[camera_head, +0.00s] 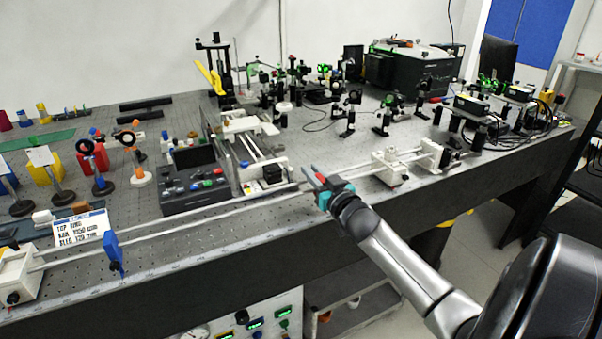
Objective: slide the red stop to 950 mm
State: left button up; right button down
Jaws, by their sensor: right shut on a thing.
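The red stop (321,177) sits on the twin-rod rail (205,212) near the middle of its length. My right gripper (323,188), with teal parts, reaches in from the lower right and is shut on the red stop, hiding part of it. A blue stop (113,252) stands on the same rail near its left end. A scale strip (160,271) runs along the bench's front edge. My left gripper is out of view.
White carriages (390,167) sit on the rail's right part, and a white end block (17,274) holds its left end. A dark control box (195,188) stands close behind the rail. Optics mounts crowd the bench behind. The rods between the blue and red stops are clear.

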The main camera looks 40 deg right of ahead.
jog(key=shift+s+d+f, duration=0.1)
jog(key=shift+d, duration=0.05)
jog(key=c, duration=0.8)
grip_release()
jog(key=p+v, duration=0.3)
jog(key=v, duration=1.2)
